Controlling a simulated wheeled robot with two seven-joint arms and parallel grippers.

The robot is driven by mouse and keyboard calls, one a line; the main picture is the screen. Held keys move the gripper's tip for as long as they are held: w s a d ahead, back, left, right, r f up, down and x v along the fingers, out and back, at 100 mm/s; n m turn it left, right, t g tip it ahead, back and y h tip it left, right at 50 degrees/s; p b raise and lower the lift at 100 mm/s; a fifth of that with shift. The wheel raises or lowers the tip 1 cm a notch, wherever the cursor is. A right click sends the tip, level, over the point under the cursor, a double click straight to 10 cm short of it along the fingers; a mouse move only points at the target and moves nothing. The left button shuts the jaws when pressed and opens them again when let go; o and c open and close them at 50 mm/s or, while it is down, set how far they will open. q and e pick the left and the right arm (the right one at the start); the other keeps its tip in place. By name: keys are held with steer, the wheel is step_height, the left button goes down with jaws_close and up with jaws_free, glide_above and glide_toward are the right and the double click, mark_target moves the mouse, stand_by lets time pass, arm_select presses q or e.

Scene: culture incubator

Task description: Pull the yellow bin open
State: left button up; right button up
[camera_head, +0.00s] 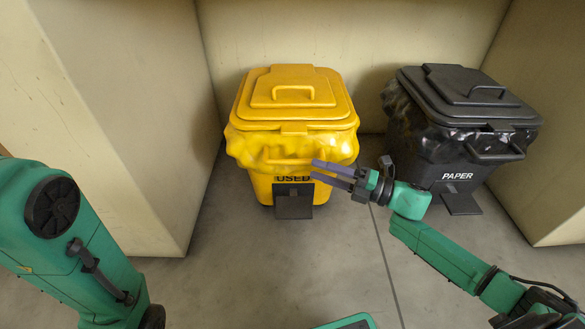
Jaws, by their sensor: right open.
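The yellow bin (290,130) stands upright on the floor at centre, with its lid (295,95) down and a handle on top. A yellow liner bulges out below the lid. Its front bears the word "USED" above a dark pedal plate (293,201). My right gripper (316,169) is open and empty, its purple fingers pointing left in front of the bin's right front side. The fingers overlap the end of the bin's label and front handle; I cannot tell whether they touch. My left arm shows at the left edge, but its gripper is out of view.
A black bin (460,120) marked "PAPER" stands to the right, lid shut. Beige walls (110,110) enclose the bins at left, back and right. The grey floor (260,270) in front of the yellow bin is clear.

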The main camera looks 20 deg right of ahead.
mark_target(293, 162)
steer(key=b+x, duration=0.2)
steer(key=x, duration=0.5)
steer(key=shift+w+f, duration=0.1)
steer(key=shift+w, duration=0.05)
steer(key=shift+w+a, duration=0.15)
steer(key=shift+a, duration=0.1)
jaws_close()
stand_by(0.8)
